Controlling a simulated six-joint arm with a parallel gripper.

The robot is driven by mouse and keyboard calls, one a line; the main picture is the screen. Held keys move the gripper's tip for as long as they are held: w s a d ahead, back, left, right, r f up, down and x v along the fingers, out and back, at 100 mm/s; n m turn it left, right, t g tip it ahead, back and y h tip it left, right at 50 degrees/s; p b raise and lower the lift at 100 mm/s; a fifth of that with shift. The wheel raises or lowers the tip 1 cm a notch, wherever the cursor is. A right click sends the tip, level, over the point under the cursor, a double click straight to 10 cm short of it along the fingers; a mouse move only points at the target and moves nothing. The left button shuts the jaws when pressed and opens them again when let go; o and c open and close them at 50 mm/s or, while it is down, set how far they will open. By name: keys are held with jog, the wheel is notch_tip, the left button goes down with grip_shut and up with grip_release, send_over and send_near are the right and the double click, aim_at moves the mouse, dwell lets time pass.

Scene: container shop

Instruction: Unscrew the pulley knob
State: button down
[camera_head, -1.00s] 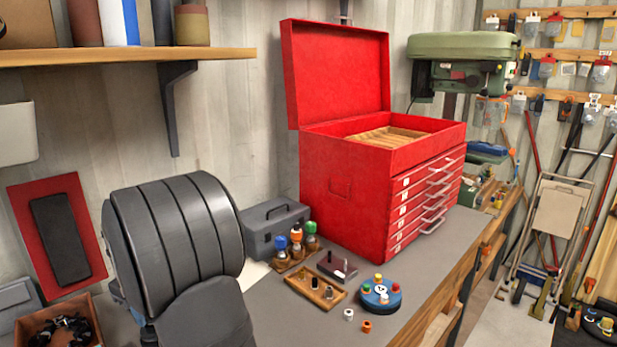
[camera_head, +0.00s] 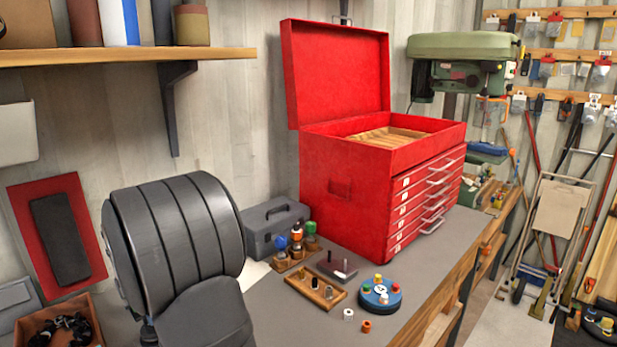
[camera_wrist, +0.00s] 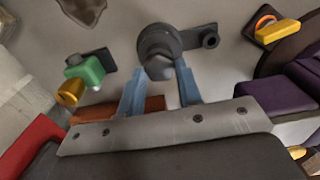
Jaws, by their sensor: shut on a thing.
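In the wrist view, my gripper (camera_wrist: 158,74) has its two blue-grey fingers on either side of a small grey knob (camera_wrist: 159,67). It is shut on this knob. The knob sits at the front of a dark round pulley-like part (camera_wrist: 157,39), which has a short side arm ending in a ring (camera_wrist: 210,40) to its right. The fingers partly frame the knob, and its far side is hidden. I cannot tell how far the knob is threaded on. The head view shows neither my gripper nor the knob clearly.
In the wrist view, a green part with a yellow end (camera_wrist: 86,72) is at left and a purple block (camera_wrist: 280,92) at right. In the head view, a red tool chest (camera_head: 345,190) stands on the grey bench, with a wooden tray (camera_head: 316,292) and blue round base (camera_head: 380,297) before it.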

jog(key=c, duration=0.9)
grip_release()
jog(key=shift+c, duration=1.2)
